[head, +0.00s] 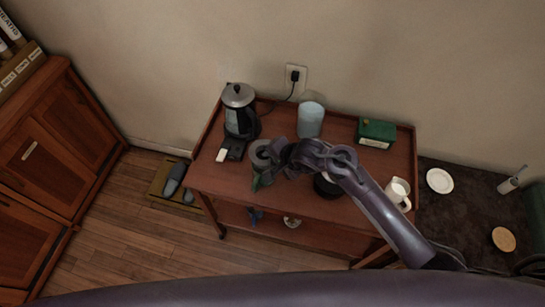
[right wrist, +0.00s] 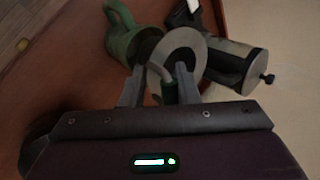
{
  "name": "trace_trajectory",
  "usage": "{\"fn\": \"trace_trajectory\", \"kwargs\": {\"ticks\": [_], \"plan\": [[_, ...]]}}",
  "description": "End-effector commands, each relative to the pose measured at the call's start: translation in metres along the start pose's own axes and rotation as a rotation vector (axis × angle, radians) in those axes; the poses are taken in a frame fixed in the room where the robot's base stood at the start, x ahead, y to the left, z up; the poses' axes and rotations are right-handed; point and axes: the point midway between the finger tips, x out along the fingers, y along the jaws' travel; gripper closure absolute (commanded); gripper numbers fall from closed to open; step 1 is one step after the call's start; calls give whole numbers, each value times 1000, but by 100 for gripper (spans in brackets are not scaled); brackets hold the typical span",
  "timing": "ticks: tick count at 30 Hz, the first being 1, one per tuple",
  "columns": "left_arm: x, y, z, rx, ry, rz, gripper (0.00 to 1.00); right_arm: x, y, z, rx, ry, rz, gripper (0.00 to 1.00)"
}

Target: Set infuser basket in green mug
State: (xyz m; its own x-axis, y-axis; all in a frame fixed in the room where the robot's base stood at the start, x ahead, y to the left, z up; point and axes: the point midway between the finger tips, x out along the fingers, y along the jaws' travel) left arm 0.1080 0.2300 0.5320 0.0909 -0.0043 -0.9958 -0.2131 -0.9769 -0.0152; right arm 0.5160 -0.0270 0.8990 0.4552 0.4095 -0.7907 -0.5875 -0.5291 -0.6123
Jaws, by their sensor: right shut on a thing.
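The green mug (right wrist: 122,42) shows in the right wrist view at upper left, its handle pointing up and its dark mouth toward the basket. In the head view the mug (head: 262,182) is partly hidden below my right gripper. The infuser basket, with a wide grey round rim (right wrist: 190,42), is between the fingers of my right gripper (right wrist: 172,82), which is shut on it. The basket (head: 258,150) is beside the mug mouth, its rim seeming to overlap the mouth's edge from this angle. I cannot tell its height above the mug. My left gripper is not in view.
A dark round item (head: 326,187) sits under my right arm. The kettle (right wrist: 238,65) stands close to the basket.

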Motion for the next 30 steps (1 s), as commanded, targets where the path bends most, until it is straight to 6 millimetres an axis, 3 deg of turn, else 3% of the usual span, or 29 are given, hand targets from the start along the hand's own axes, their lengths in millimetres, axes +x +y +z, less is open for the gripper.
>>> {"fn": "trace_trajectory", "kwargs": {"ticks": [30], "plan": [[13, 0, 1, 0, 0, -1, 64, 19, 14, 0, 1, 0, -1, 95]]}}
